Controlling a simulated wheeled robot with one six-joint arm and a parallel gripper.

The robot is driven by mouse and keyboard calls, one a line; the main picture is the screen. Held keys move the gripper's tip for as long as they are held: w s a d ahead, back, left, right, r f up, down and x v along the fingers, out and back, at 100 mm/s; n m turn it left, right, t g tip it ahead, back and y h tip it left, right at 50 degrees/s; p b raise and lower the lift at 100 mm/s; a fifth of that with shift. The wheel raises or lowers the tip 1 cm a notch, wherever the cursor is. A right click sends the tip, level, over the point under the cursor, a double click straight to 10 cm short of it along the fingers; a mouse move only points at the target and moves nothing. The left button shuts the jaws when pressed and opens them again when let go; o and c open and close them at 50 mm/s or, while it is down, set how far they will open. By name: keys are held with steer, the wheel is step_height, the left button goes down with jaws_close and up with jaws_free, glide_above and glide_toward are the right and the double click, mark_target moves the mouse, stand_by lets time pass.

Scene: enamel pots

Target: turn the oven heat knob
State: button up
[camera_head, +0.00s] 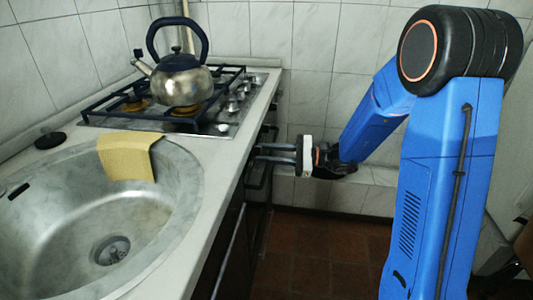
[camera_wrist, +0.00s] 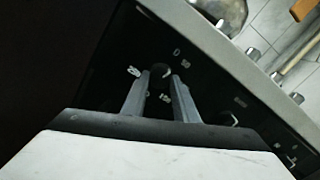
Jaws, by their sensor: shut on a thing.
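The oven's dark control panel (camera_wrist: 212,85) fills the middle of the wrist view, with small white markings on it. A round black knob (camera_wrist: 160,71) on that panel sits between the tips of my gripper's two grey fingers (camera_wrist: 159,80). My gripper is shut on this knob. In the head view my gripper (camera_head: 257,153) reaches leftward to the oven front, just below the counter edge. The knob itself cannot be made out there. I cannot tell the knob's exact angle from these views.
A steel kettle (camera_head: 181,80) stands on the gas hob (camera_head: 215,119) above the oven. A sink (camera_head: 135,215) with a yellow cloth (camera_head: 126,158) over its rim lies in the counter at left. The light counter edge (camera_wrist: 225,60) runs close above the panel. Floor tiles (camera_head: 325,250) are clear.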

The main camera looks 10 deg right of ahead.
steer(key=shift+m, duration=1.1)
steer(key=o, duration=1.1)
steer(key=shift+c, duration=0.2)
steer(key=shift+d, duration=0.1)
steer(key=s+d+f, duration=0.1)
steer(key=s+d, duration=0.2)
steer(key=d, duration=1.4)
steer(key=shift+s, duration=0.2)
steer(key=shift+a, duration=0.1)
